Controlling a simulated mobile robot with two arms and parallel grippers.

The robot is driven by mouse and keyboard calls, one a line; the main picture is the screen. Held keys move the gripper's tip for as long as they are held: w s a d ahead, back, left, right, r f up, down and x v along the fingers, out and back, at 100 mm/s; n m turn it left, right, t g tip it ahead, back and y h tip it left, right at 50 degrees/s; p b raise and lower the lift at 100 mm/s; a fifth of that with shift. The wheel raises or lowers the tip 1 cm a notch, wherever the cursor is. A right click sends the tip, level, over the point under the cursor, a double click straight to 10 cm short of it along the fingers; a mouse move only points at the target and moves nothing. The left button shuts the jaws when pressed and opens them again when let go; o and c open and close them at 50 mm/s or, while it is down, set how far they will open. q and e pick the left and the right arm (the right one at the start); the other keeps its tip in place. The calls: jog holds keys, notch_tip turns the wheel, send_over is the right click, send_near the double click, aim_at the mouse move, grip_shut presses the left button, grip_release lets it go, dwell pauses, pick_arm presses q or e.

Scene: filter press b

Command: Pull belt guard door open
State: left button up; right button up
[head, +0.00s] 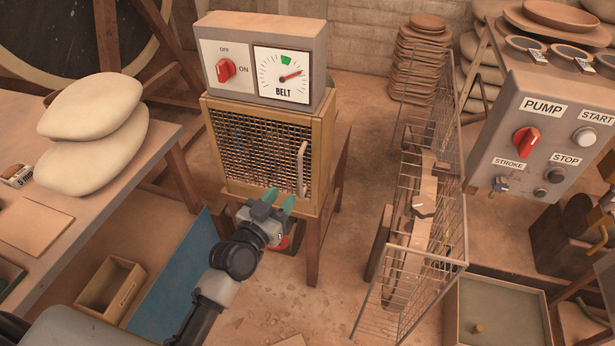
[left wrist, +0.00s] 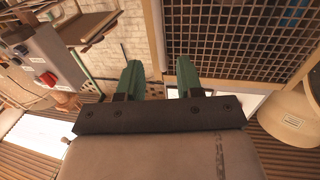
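The belt guard door is a wire-mesh panel (head: 262,150) in a yellow-tan frame, on the cabinet below the BELT gauge box. It looks shut. A pale upright bar handle (head: 301,168) sits on its right side. My left gripper (head: 280,197) is open and empty, with its green fingertips just below and left of the handle, seemingly in front of the door's lower edge. In the left wrist view the fingers (left wrist: 160,78) are apart with nothing visible between them, and the mesh (left wrist: 235,35) fills the upper right. I cannot make out the handle there. My right gripper is not in view.
The gauge box (head: 265,60) has a red OFF/ON knob. A tall wire cage (head: 400,290) stands right of the cabinet, with open floor between. A pump control panel (head: 545,130) is at far right. A table (head: 140,165) with stacked pale sacks is at left.

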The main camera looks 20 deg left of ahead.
aim_at(299, 176)
pick_arm(q)
jog(key=x, duration=0.7)
jog(key=shift+w+b, duration=0.3)
jog(key=shift+w, duration=0.05)
jog(key=shift+w+d, duration=0.2)
jog(key=shift+w, duration=0.4)
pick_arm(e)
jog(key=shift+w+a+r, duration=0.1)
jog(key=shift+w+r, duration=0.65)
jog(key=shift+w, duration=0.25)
pick_arm(q)
grip_shut()
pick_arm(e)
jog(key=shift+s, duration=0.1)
